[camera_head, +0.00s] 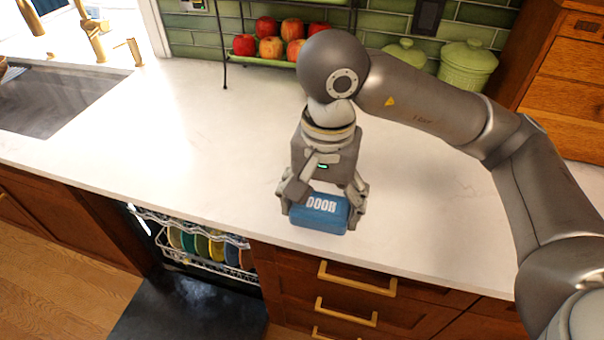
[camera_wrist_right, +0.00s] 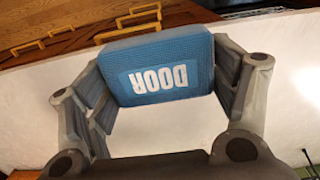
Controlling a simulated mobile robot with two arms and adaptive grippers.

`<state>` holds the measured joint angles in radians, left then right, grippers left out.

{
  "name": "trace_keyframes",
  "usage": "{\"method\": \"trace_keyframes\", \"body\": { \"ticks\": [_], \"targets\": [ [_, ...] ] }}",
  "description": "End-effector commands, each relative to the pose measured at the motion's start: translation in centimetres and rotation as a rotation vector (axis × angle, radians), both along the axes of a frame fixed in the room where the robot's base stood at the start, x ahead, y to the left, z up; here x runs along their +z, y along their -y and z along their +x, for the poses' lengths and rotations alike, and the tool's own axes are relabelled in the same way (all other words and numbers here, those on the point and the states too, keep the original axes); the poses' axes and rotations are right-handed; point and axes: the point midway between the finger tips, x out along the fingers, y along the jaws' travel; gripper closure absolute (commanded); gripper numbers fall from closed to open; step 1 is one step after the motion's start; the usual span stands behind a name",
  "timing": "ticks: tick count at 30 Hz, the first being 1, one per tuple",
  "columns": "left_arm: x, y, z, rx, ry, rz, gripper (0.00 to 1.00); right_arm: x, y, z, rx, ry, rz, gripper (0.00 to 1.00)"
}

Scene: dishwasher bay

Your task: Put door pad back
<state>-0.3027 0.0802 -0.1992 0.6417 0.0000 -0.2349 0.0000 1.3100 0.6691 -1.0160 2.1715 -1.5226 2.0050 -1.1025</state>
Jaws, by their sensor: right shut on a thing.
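The door pad is a blue block marked "DOOR" (camera_head: 322,216) at the front part of the white counter. My right gripper (camera_head: 322,206) points down and is shut on it, with one finger at each end. In the right wrist view the door pad (camera_wrist_right: 160,66) sits between the two fingers of the right gripper (camera_wrist_right: 160,82), its label facing the camera. I cannot tell whether its underside touches the counter. My left gripper is in neither view.
The white counter (camera_head: 180,130) is clear around the pad. Below it, the dishwasher (camera_head: 205,250) is open, with a rack of colored plates. A sink (camera_head: 60,95) is at left. A rack of apples (camera_head: 270,45) and a green canister (camera_head: 467,66) stand at the back.

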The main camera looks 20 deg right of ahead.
Motion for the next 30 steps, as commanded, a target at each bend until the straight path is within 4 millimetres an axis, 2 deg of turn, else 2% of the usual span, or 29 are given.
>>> {"method": "trace_keyframes", "body": {
  "ticks": [2, 5, 14, 18, 24, 30],
  "targets": [
    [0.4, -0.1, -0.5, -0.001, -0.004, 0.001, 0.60, 0.4, 0.0, 0.2, -0.010, -0.001, 0.001, 0.39],
    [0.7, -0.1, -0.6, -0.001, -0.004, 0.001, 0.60, -0.2, 0.1, 1.5, -0.017, -0.004, 0.000, 0.39],
    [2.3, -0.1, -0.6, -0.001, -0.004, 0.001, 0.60, -3.4, 0.7, 8.7, -0.017, -0.006, 0.000, 0.39],
    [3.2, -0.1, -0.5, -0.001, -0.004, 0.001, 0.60, -6.1, 1.0, 11.0, -0.015, -0.005, -0.002, 0.39],
    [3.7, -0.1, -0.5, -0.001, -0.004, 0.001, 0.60, -8.6, 1.1, 13.0, -0.012, -0.001, 0.000, 0.39],
    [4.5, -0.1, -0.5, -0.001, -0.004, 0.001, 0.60, -10.0, 1.3, 13.7, -0.011, -0.003, -0.001, 0.39]
  ]
}}
